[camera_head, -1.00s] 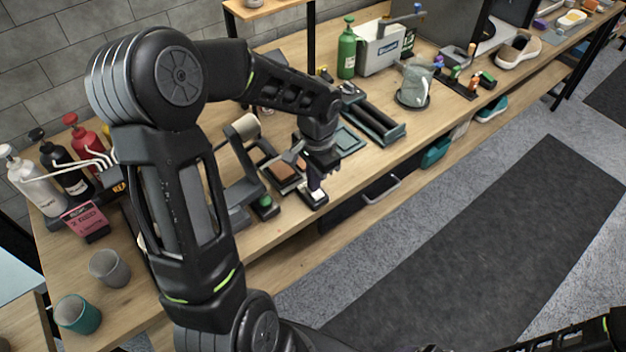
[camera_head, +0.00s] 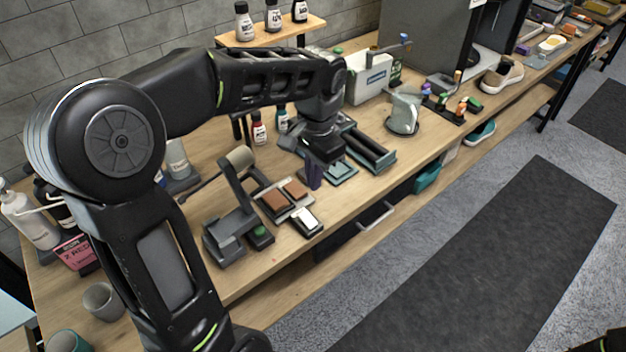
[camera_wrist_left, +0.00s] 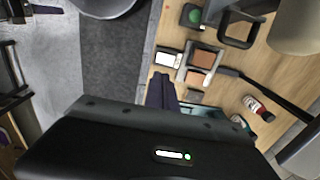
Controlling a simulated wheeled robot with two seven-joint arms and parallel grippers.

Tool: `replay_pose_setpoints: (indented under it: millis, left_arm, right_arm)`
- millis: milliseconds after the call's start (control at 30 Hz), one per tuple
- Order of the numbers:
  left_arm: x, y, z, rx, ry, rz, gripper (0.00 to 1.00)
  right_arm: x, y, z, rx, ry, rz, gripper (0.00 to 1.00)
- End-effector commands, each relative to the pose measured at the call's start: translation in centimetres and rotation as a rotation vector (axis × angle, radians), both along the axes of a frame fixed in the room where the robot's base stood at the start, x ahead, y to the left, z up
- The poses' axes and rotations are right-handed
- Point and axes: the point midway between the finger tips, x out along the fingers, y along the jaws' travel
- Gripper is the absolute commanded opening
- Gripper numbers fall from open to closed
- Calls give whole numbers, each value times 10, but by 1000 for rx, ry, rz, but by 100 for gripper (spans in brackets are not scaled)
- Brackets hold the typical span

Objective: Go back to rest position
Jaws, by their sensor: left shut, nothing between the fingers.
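My left gripper (camera_head: 314,176) hangs above the workbench (camera_head: 290,260), fingers pointing down, shut and empty. My left arm fills the left part of the head view and hides some of the bench. My right gripper is not in view; only a dark bit of my own body shows at the bottom right corner.
A white-topped block (camera_head: 306,221) and a grey stand (camera_head: 232,225) lie near the bench's front. The floor in front, with a dark mat (camera_head: 500,260), is clear.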

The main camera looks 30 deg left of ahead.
Motion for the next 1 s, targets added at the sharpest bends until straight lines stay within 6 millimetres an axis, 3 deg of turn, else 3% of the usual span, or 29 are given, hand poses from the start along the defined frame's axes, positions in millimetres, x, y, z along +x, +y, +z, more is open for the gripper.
replay_pose_setpoints:
  millis: [433, 667, 767, 833, 933, 1000]
  left_arm:
    - [4, 0, 0, -1, -15, 7, 0]
    - [51, -21, -7, -81, -226, 54, 0]
    - [76, -51, -40, -180, -324, 98, 0]
    - [86, -81, -80, -267, -366, 147, 0]
    - [79, -126, -151, -382, -379, 249, 0]
    - [59, -153, -199, -431, -361, 323, 0]
  right_arm:
    - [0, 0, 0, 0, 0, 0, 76]
    - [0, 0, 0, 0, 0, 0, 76]
    - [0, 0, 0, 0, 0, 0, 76]
    - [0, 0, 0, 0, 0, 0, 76]
    - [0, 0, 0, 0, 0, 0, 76]
    - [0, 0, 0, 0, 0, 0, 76]
